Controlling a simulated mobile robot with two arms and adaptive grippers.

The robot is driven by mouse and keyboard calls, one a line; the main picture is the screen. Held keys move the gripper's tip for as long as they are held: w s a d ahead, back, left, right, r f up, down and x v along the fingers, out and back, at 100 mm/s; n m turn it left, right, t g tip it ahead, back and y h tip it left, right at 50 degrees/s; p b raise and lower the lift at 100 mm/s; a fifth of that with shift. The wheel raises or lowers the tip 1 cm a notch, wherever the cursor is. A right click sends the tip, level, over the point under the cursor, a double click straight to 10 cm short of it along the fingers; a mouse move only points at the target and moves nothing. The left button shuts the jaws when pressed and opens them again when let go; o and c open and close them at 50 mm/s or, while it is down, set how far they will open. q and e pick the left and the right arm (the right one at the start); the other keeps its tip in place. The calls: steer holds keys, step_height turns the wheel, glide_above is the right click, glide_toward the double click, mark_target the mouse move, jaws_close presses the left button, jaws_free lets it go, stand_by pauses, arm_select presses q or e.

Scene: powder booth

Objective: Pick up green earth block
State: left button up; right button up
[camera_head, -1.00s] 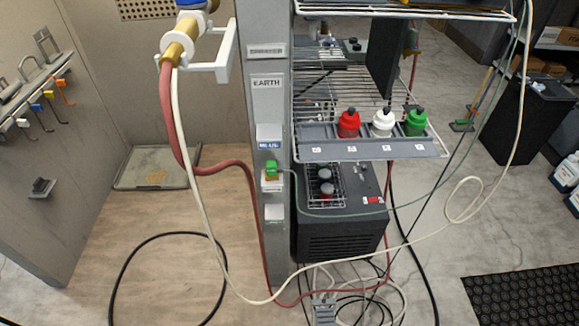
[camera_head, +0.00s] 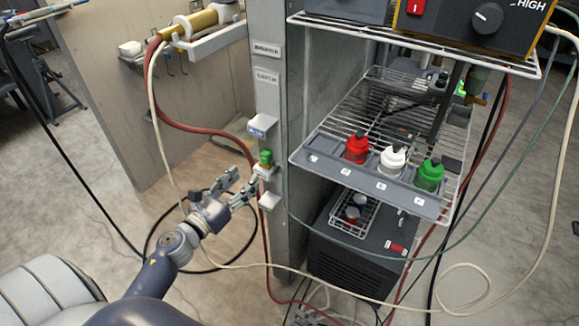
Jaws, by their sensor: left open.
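The green earth block (camera_head: 266,158) is a small green piece seated upright on a pale holder (camera_head: 265,172) on the grey post (camera_head: 268,105), below the earth label. My left gripper (camera_head: 240,182) is open and empty, with its fingers just left of and slightly below the block. A small gap seems to remain between the fingertips and the block; exact depth is hard to judge. My right gripper is out of view.
A wire shelf (camera_head: 375,190) to the right holds red (camera_head: 358,147), white (camera_head: 392,160) and green (camera_head: 429,174) bottles. A red hose (camera_head: 190,128) and pale cable loop near my left arm. A dark unit (camera_head: 350,250) stands below the shelf.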

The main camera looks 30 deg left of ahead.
mark_target(263, 156)
arm_select(q)
steer(key=shift+m, duration=0.3)
steer(key=w, duration=0.1)
steer(key=w+p, duration=0.1)
steer(key=w, duration=0.3)
steer(key=shift+w+r, duration=0.1)
steer(key=shift+r, duration=0.3)
steer(key=shift+w+d+p, duration=0.15)
steer(key=shift+w+p, duration=0.15)
steer(key=shift+w, duration=0.3)
steer(key=w+p, duration=0.1)
steer(key=w, duration=0.2)
steer(key=shift+w+f, duration=0.2)
steer(key=shift+w, duration=0.45)
jaws_close()
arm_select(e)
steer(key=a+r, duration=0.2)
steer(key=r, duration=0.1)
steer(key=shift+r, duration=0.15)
